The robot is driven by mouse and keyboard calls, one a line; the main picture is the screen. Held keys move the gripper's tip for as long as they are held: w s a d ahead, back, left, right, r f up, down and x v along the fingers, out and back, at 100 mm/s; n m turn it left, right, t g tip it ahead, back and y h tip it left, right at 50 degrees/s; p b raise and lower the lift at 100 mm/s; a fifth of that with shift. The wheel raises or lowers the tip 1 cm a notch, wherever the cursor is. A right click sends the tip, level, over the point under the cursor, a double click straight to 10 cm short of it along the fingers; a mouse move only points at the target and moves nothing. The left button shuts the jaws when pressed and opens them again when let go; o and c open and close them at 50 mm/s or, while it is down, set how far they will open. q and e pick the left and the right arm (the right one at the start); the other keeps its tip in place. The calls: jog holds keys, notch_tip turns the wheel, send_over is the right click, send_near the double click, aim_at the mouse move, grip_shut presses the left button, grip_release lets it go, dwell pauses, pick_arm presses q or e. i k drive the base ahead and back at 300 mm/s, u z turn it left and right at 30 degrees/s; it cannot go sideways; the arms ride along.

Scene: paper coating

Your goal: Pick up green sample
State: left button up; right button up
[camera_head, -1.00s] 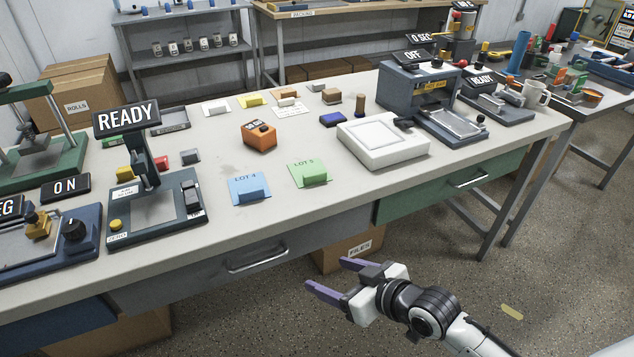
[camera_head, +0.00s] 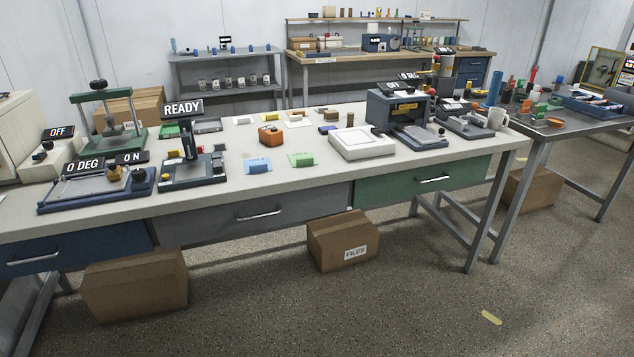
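The green sample (camera_head: 302,160) lies on the white bench top (camera_head: 285,188) near the front edge. It is a flat light green sheet with a darker green block on its front part. A blue sheet with a blue block (camera_head: 258,166) lies just left of it. Neither of my grippers shows in the head view now, so I cannot see whether they are open or holding anything.
An orange device (camera_head: 271,136) stands behind the blue and green sheets. A white box-shaped device (camera_head: 362,143) stands to the right. A READY press (camera_head: 193,170) stands to the left. A FILES carton (camera_head: 342,240) is on the floor under the bench.

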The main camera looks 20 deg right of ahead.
aim_at(306, 158)
jog(key=u, duration=0.65)
jog(key=i, duration=1.3)
jog(key=z, duration=0.45)
